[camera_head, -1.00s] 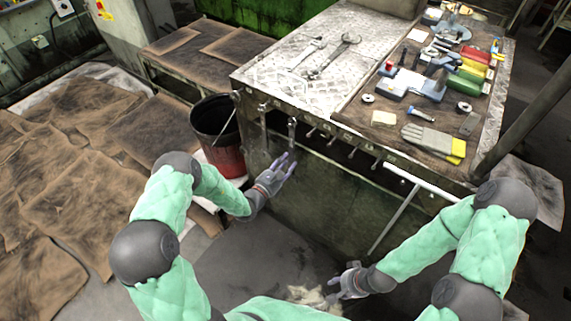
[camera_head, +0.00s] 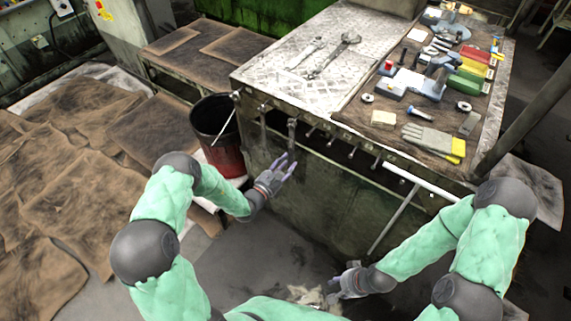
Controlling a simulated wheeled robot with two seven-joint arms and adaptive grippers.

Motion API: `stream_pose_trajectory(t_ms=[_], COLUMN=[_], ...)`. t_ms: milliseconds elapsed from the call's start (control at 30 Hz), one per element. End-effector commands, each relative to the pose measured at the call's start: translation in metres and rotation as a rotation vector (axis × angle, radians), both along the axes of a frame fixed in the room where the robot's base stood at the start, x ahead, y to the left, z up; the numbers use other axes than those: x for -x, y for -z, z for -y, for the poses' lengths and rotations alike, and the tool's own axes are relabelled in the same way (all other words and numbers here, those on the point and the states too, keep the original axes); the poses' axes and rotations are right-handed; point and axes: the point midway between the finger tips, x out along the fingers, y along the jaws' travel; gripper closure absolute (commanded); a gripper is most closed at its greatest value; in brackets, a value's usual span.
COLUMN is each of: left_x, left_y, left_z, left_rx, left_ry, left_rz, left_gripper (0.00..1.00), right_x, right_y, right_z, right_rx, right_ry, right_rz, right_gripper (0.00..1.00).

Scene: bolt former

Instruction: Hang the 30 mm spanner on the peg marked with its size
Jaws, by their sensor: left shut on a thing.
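A row of pegs runs along the upper front edge of the bench (camera_head: 330,205), with small marks that are too small to read. A spanner (camera_head: 291,130) hangs upright there, second from the left, its lower end close to my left fingertips. Another spanner (camera_head: 263,124) hangs to its left. My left gripper (camera_head: 287,164) points up in front of the bench and is shut on what looks like the lower end of the second spanner; the contact is hard to see. My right gripper (camera_head: 337,283) is low, near the floor, its fingers too small to judge.
Two larger spanners (camera_head: 335,55) lie on the bench's metal top. A brown mat (camera_head: 392,125) to the right holds tools, coloured boxes and gloves (camera_head: 433,138). A black and red bucket (camera_head: 217,135) stands left of the bench. A white rail (camera_head: 418,182) sticks out at the right.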

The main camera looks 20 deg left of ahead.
Motion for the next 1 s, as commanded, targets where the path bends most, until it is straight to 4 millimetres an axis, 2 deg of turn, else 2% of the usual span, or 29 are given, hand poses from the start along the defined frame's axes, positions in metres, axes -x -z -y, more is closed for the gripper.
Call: stream_pose_trajectory(t_ms=[33,67,133,167,500,633,767,1000], left_x=[-0.001,-0.001,-0.001,-0.001,0.002,0.010,0.028,0.073], left_y=[-0.002,-0.002,-0.002,-0.002,0.001,0.001,0.001,0.001], left_z=[-0.001,-0.001,-0.001,-0.001,0.000,-0.004,-0.011,-0.029], left_rx=[0.000,0.000,0.000,0.000,0.001,0.001,0.001,0.000], left_ry=[-0.001,-0.001,-0.001,-0.001,0.000,-0.001,-0.003,-0.005], left_rz=[0.005,0.005,0.005,0.004,-0.004,-0.003,-0.003,-0.002], left_gripper=[1.00,0.57,0.37,0.32,0.32,0.32,0.32,0.32], right_x=[0.000,0.000,0.000,0.000,0.000,0.000,0.000,0.000], right_y=[0.000,0.000,0.000,0.000,0.000,0.000,0.000,0.000], right_z=[0.000,0.000,0.000,0.000,0.000,0.000,0.000,0.000], right_rx=[0.000,0.000,0.000,0.000,0.000,0.000,0.000,0.000], right_ry=[0.000,0.000,0.000,0.000,0.000,0.000,0.000,0.000], right_rz=[0.000,0.000,0.000,0.000,0.000,0.000,0.000,0.000], right_gripper=[0.60,0.60,0.60,0.60,0.60,0.60,0.60,0.60])
